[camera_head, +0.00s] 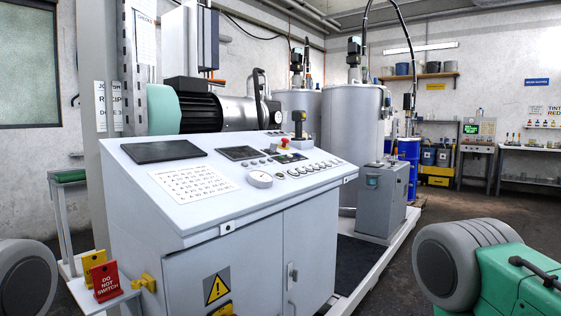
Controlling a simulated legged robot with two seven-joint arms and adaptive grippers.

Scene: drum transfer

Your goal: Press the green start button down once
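The control console (215,225) stands in front of me, with a white sloping top. A cluster of small controls sits right of the middle of its top. A red mushroom button (284,142) on a yellow base stands at the back of this cluster. A dark panel (290,158) lies just in front of it. The green start button is too small to tell apart with certainty among these controls. Neither of my grippers shows in the head view, so their opening and their distance from the console cannot be seen.
A black lever (299,123) rises at the back. Red and yellow tags (105,280) stand at lower left. A grey pedestal (382,200) stands right of the console.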

